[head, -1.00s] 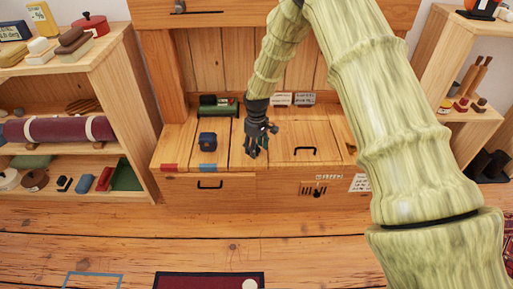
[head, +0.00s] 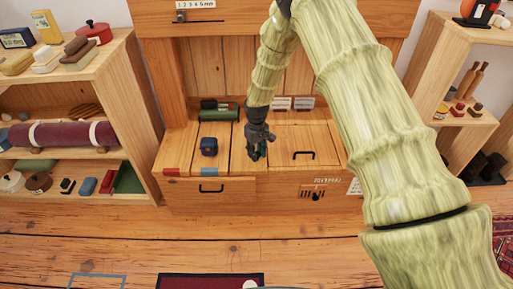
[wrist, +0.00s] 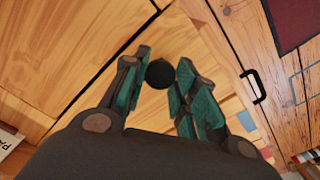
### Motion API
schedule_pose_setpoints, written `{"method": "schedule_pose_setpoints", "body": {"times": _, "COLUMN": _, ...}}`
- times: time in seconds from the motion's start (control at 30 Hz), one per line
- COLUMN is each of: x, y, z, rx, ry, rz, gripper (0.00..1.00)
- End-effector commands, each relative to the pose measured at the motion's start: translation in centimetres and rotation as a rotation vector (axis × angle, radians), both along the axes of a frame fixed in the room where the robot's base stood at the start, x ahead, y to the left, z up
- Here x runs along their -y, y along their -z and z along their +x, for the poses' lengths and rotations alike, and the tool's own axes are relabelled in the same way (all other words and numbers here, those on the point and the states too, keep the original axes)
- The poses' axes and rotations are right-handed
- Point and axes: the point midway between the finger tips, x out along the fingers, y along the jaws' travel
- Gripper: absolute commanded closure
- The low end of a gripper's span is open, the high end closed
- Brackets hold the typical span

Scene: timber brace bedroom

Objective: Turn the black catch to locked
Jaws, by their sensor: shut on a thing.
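The black catch (wrist: 160,73) shows in the wrist view as a round dark knob on the wooden bench top. My gripper (wrist: 158,84) has its teal-padded fingers on either side of the knob, shut on it. In the head view my gripper (head: 258,153) points down at the bench top near its front edge and hides the catch. Which way the catch is turned cannot be made out.
The bench (head: 237,187) has a black handle (head: 304,155) on its lid and another on its front (head: 211,188). A navy object (head: 209,146) and a green object (head: 219,109) stand left of my gripper. Shelves flank the bench.

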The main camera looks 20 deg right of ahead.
Motion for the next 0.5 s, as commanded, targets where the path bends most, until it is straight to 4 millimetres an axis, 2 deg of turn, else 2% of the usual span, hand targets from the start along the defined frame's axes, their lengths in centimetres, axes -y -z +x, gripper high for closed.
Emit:
{"method": "schedule_pose_setpoints", "body": {"times": 0.03, "x": -0.07, "y": -0.66, "z": -0.07, "rx": -0.002, "ry": 0.040, "rz": -0.001, "gripper": 0.96}}
{"method": "schedule_pose_setpoints", "body": {"times": 0.5, "x": -0.09, "y": -0.45, "z": -0.09, "rx": -0.002, "ry": 0.487, "rz": 0.000, "gripper": 0.96}}
